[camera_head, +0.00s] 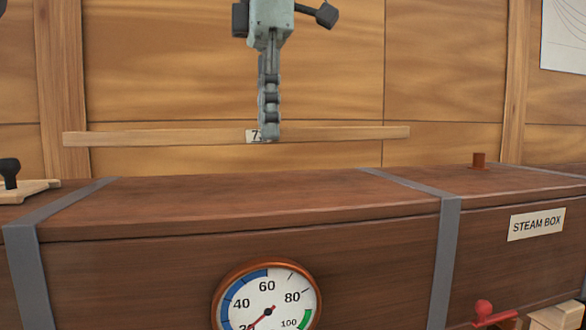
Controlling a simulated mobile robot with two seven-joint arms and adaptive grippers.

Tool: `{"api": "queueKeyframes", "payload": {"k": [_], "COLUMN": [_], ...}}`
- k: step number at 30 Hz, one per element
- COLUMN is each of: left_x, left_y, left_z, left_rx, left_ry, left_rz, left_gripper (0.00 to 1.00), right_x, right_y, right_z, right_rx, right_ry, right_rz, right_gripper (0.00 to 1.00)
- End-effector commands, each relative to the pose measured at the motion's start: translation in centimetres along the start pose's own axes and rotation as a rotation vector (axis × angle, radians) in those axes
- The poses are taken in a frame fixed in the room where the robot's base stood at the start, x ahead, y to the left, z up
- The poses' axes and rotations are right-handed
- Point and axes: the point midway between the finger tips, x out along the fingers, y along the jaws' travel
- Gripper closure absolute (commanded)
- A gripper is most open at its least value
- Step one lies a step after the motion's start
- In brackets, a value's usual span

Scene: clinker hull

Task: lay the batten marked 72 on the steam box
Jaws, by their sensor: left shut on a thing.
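My left gripper (268,137) comes down from the top of the picture, shut on a long pale wooden batten (350,133) near its middle. The batten is held nearly level, its left end very slightly lower. A white label on it shows a 7; the rest of the label is hidden behind the finger. The steam box (130,255) is dark brown wood with grey metal straps and a "STEAM BOX" plate. The batten shows above the back edge of its lid, apart from it. My right gripper is not in view.
The lid's middle between the straps is clear. A pale wooden tool with a black knob (10,172) lies at the left end, and a copper-coloured stub (479,160) stands up at the right. A round gauge (290,289) and a red valve handle (488,314) are at the front.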

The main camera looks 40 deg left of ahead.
Motion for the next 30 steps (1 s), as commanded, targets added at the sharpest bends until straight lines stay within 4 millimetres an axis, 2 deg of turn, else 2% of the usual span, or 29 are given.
{"api": "queueKeyframes", "payload": {"k": [6,11,18,29,30], "left_x": [2.0,3.0,6.1,6.5,6.5], "left_y": [-2.3,-2.7,-2.7,-2.6,-2.6], "left_z": [2.5,2.9,2.9,2.9,2.9], "left_rx": [0.001,0.000,0.001,-0.001,-0.001], "left_ry": [0.002,0.001,0.000,-0.001,-0.001], "left_rz": [0.000,-0.001,-0.002,0.000,0.000], "left_gripper": [1.00,1.00,1.00,1.00,0.87], "right_x": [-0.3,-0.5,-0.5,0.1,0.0], "right_y": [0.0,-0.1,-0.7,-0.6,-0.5], "right_z": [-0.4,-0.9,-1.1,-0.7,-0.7], "right_rx": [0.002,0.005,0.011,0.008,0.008], "right_ry": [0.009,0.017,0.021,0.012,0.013], "right_rz": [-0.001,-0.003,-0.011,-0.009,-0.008], "right_gripper": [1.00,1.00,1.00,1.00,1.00]}}
